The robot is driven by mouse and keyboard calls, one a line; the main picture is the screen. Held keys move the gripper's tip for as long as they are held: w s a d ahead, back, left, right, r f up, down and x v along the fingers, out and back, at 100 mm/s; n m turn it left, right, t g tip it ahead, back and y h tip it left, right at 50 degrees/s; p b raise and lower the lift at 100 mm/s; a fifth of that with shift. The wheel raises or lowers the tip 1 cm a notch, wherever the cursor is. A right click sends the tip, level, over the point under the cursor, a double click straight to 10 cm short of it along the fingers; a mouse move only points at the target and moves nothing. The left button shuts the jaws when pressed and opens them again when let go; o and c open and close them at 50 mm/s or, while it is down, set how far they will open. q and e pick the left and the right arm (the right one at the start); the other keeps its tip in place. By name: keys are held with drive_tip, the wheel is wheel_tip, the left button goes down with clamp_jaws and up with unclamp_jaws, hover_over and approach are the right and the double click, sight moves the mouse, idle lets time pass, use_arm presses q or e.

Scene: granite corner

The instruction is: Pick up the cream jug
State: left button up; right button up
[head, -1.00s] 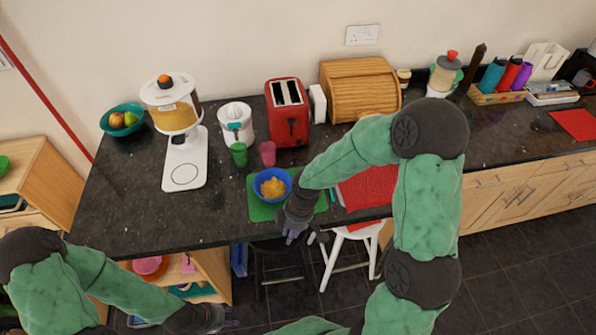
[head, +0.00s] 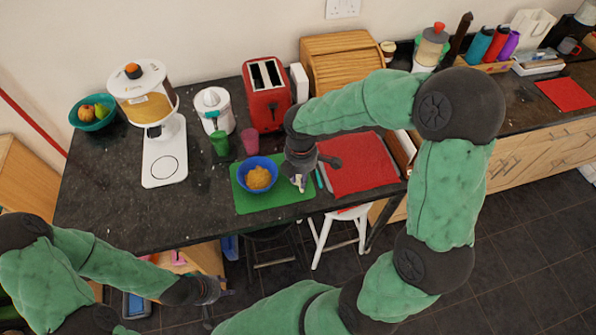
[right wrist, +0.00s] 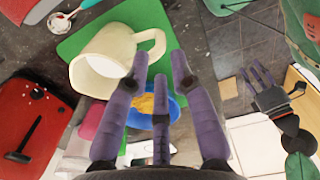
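In the head view my right gripper (head: 300,183) hangs over the right part of the green board (head: 246,203) and hides most or all of the jug. In the wrist view its purple fingers (right wrist: 157,78) are spread apart beside the jug and handle; contact cannot be made out. My left gripper (head: 218,292) is low at the left, away from the counter top.
A blue bowl (head: 257,172) of yellow food sits on the board, left of my right gripper. A red mat (head: 362,165) lies to the right.

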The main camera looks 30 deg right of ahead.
sight(302, 193)
drive_tip(key=f, duration=0.1)
drive_tip(key=f+b, duration=0.1)
drive_tip(key=f, duration=0.3)
drive_tip(key=shift+s+d, duration=0.2)
drive_tip(key=shift+d, duration=0.05)
clamp_jaws()
